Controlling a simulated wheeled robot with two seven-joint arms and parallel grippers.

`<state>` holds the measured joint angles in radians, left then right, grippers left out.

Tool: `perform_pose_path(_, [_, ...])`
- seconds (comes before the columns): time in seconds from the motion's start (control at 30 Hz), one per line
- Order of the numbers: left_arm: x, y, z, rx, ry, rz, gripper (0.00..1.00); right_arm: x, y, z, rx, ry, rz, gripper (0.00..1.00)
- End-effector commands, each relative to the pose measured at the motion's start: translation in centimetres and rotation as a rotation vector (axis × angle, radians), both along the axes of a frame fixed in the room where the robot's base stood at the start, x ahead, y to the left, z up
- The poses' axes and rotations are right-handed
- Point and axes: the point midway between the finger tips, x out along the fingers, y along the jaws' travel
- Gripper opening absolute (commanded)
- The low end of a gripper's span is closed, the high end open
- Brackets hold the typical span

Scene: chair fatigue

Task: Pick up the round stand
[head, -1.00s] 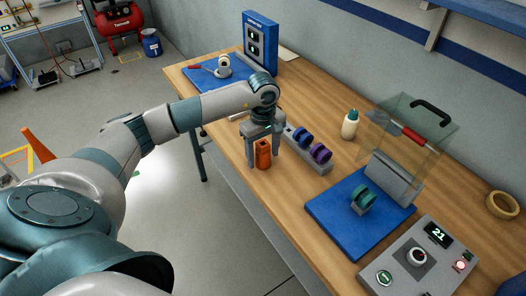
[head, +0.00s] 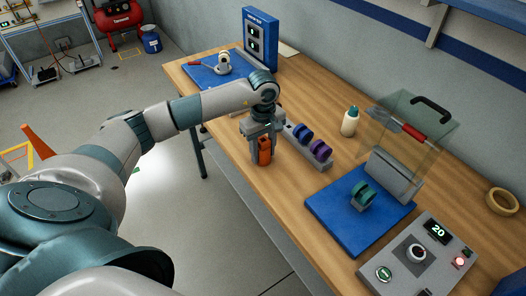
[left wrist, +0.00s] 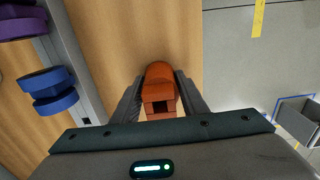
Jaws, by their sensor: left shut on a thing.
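The round stand (head: 264,152) is a small orange-brown block with a rounded side, upright at the near edge of the wooden table. In the left wrist view the stand (left wrist: 159,78) shows a curved end and a dark square hole. My left gripper (head: 263,155) points down over it, with its two fingers shut on opposite sides of it. Whether its base still touches the table cannot be told. My right gripper is not in view.
A grey rack (head: 318,162) with blue and purple wheels stands close right of the gripper. A blue plate (head: 328,208) with a teal wheel, a clear guard (head: 405,125), a control box (head: 400,275) and a white bottle (head: 350,122) are further right. The table's near edge is close.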

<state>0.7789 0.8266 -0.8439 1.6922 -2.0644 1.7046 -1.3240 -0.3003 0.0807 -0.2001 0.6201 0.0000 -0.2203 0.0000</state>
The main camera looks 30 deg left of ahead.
Motion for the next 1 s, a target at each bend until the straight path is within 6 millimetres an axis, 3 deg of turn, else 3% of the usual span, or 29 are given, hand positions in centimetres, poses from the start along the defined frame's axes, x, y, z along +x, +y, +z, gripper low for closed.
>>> perform_pose_path(0.27, [0.2, 0.0, 0.9, -0.001, -0.005, 0.001, 0.01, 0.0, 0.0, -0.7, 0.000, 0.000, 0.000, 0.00])
perform_pose_path(0.53, [0.2, -0.1, 4.1, 0.000, -0.008, -0.001, 0.01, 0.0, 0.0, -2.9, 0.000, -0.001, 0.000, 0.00])
perform_pose_path(1.0, [3.4, -8.0, 9.0, -0.002, -0.006, -0.003, 0.01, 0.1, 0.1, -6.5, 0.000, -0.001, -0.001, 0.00])
